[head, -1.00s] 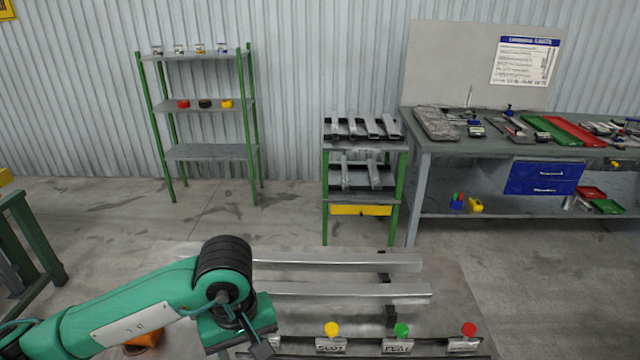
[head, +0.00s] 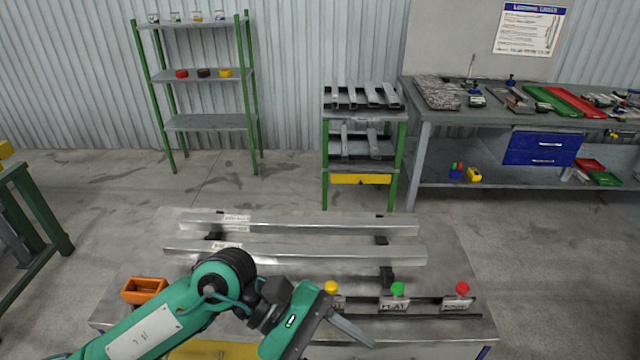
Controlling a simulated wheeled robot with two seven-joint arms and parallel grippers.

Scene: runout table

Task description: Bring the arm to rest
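My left arm comes in from the lower left, teal with a black wrist joint. Its gripper (head: 345,328) hangs over the front of the runout table (head: 450,262), left of the green button. One grey finger shows, pointing down to the right. The other finger is hidden or cut off by the frame, so I cannot tell the opening. No held object shows at it. My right arm and gripper are not in view.
Two long metal bars (head: 300,225) lie across the table on dark supports. An orange bin (head: 144,290) sits at left. Yellow (head: 331,287), green (head: 398,289) and red (head: 462,288) buttons with labels line the front right. A shelf rack (head: 210,122) and workbench (head: 500,140) stand behind.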

